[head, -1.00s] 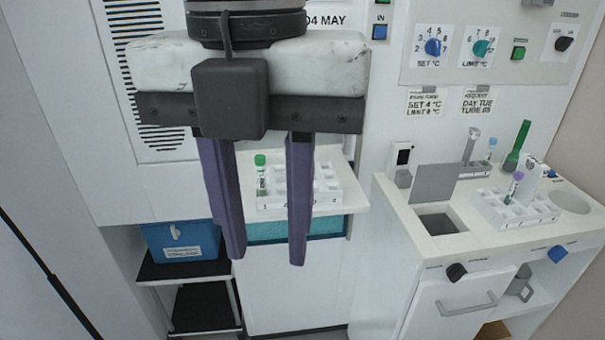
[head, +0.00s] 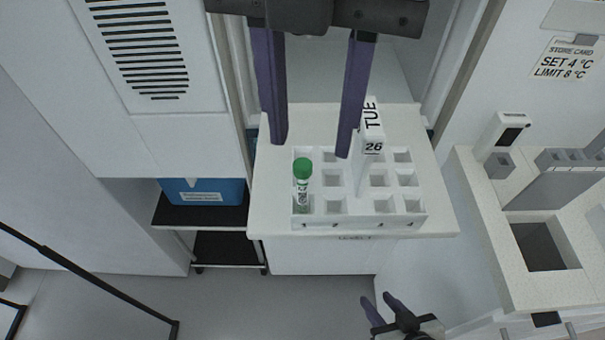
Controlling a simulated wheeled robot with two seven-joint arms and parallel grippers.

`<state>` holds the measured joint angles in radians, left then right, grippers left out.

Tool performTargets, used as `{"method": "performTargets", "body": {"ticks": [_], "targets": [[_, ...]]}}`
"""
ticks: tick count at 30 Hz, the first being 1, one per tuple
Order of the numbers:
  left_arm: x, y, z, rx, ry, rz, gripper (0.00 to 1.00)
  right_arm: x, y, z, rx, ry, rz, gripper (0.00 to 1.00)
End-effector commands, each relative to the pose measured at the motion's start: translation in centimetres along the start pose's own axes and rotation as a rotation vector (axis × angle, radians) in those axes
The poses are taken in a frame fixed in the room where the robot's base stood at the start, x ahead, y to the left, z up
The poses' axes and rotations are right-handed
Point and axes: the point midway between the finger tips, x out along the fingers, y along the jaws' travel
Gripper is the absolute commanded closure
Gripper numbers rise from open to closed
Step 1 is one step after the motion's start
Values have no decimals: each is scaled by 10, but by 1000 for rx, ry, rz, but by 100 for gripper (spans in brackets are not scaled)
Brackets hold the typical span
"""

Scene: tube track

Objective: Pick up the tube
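A tube (head: 303,188) with a green cap and a printed label stands upright in the front-left cell of a white rack (head: 362,222). The rack sits on a white pull-out shelf (head: 437,205). My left gripper (head: 311,149) comes down from the top with two purple fingers wide apart and nothing between them. Its fingertips show above the tube's cap in the picture, apart from the tube. My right gripper (head: 376,297) is low in the picture, below the shelf's front edge, with its small fingers apart and empty.
A white tag (head: 371,135) reading TUE 26 stands upright in the rack. The other cells look empty. A blue box (head: 205,192) is on a black cart at left. A white counter (head: 490,235) with a square opening is at right.

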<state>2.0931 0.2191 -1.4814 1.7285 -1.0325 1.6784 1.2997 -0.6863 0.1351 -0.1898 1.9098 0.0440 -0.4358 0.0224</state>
Motion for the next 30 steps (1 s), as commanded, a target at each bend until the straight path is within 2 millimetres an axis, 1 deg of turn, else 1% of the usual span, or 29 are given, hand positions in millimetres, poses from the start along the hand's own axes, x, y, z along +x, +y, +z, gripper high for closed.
{"method": "performTargets", "body": {"ticks": [1,3,8,12,15,19,24,25,26,30], "targets": [[6,0,0,0,1,0,62,-1,-1,3,1,-7,-1,66],[11,0,0,0,1,0,62,-2,-1,5,2,-11,-1,66],[24,4,-1,1,2,1,62,-5,-1,2,2,-12,-1,66],[45,9,-3,0,4,0,62,-9,-2,-4,1,-9,-1,66],[58,8,-2,0,2,0,62,-9,-2,-6,1,-6,-1,66],[66,8,-3,1,1,-1,62,-8,-1,-9,0,0,-1,66],[66,8,-2,0,1,-1,62,-7,-1,-11,-1,4,-1,66],[66,8,-2,0,1,-1,64,-8,-1,-11,-1,4,-1,66],[66,8,-2,0,0,-1,69,-8,-1,-11,-1,4,-1,66],[66,8,-2,0,0,-1,93,-8,-1,-11,-1,4,-1,66]]}}
